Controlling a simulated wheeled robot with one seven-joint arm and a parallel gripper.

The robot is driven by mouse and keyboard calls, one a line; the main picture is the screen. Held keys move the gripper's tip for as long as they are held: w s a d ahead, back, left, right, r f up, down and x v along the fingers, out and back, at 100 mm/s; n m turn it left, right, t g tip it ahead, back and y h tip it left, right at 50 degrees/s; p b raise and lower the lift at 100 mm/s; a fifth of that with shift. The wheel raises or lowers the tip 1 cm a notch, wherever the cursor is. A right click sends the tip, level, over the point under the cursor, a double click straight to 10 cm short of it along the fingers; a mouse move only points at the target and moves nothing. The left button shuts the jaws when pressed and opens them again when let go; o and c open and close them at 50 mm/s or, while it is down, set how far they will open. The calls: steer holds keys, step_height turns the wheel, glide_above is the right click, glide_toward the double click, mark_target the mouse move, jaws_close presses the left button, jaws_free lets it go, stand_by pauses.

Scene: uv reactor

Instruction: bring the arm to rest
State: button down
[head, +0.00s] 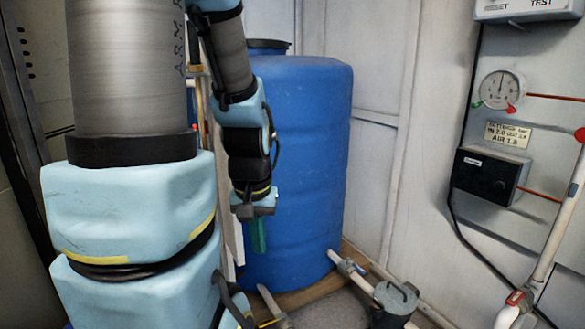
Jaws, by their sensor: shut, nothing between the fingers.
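My arm hangs down in the left half of the head view, its links light blue and grey. My gripper (258,235) is at the arm's lower end and points down. Its green fingers look close together, with nothing seen between them. It is in front of the left part of a large blue barrel (310,150). I cannot tell how far it is from the barrel. The large arm links at the left hide part of the scene behind them.
A pipe with a dark grey fitting (395,298) runs along the floor at lower right. The right wall carries a gauge (502,89), a black box (487,177), cables and a white pipe (560,225). The barrel stands on a wooden base (300,293).

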step_height(320, 180, up, 26)
steer(key=p, duration=2.4)
steer(key=shift+f, duration=0.15)
